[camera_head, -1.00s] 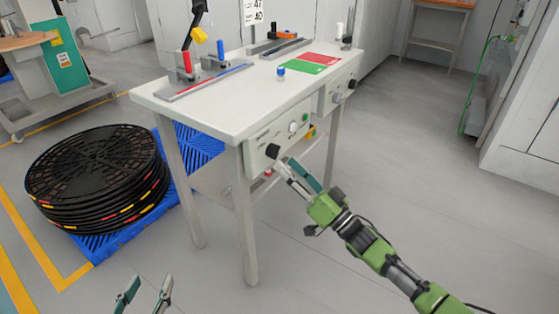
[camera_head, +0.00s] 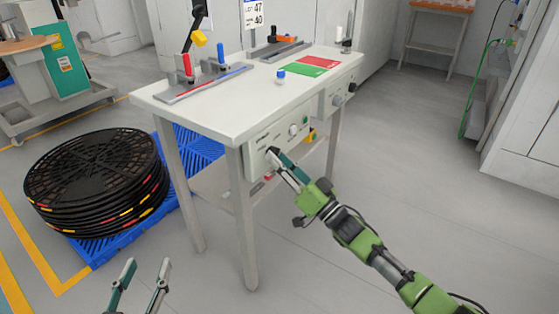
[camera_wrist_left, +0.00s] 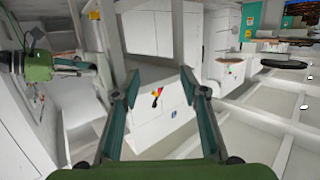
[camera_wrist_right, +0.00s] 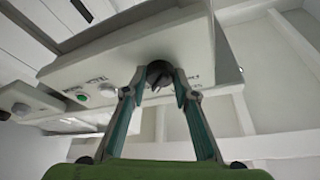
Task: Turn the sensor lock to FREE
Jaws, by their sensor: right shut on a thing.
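The sensor lock appears as a dark round knob (camera_wrist_right: 158,72) on the front of a light control box (camera_head: 262,158) under the table's edge. In the right wrist view my right gripper (camera_wrist_right: 160,84) has its fingertips on both sides of the knob, shut on it. The knob shows a pale pointer mark; its labels are too small to read. In the head view the right gripper (camera_head: 275,157) covers the knob. My left gripper (camera_head: 148,266) is open and empty, low in front of the table; its spread fingers also show in the left wrist view (camera_wrist_left: 159,84).
A second box with a knob (camera_head: 337,100) hangs to the right. Black reels (camera_head: 95,175) lie on a blue pallet at left. Floor at right is clear.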

